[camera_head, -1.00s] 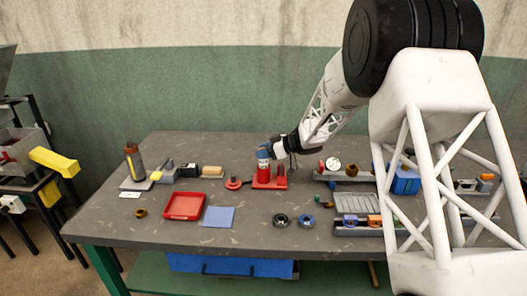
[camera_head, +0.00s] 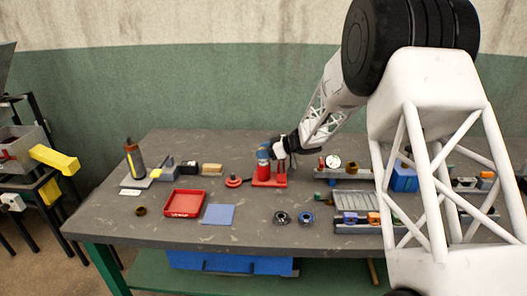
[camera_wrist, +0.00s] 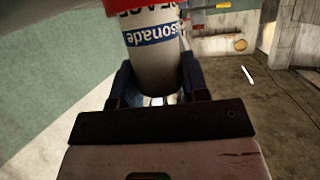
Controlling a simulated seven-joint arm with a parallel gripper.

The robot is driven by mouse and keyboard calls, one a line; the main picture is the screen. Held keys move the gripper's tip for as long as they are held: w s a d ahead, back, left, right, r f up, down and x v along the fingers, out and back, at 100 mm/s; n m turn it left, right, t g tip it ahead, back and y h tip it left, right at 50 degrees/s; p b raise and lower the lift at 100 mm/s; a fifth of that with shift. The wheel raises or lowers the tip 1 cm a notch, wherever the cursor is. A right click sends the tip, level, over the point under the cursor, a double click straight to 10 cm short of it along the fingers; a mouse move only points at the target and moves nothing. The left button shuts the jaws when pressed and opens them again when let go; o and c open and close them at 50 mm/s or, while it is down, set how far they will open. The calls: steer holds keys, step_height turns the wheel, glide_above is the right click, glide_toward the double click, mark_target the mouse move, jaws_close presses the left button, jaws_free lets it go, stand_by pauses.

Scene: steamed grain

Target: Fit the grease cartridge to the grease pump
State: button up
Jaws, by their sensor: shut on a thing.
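The grease cartridge (camera_head: 263,154) is a cylinder with a pale blue and white upper part. In the wrist view the cartridge (camera_wrist: 152,52) shows a white body, a blue label band and a red band at the top edge. My gripper (camera_wrist: 157,88) is shut on it, with a dark finger on each side. In the head view my gripper (camera_head: 272,151) reaches it from the right. The cartridge is upright over the red base of what looks like the grease pump (camera_head: 270,184). I cannot tell whether it is seated, or where its red part ends and the pump begins.
A red disc-shaped part (camera_head: 233,182) lies just left of the pump. A red tray (camera_head: 184,213), a blue mat (camera_head: 219,215) and two rings (camera_head: 281,218) lie in front. Fixtures crowd the right side.

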steer(key=shift+f, duration=0.35)
stand_by(0.5)
steer(key=o, duration=1.1)
steer(key=shift+c, duration=0.2)
steer(key=shift+d, duration=0.1)
steer(key=shift+v, duration=3.85)
steer(key=shift+r, duration=0.1)
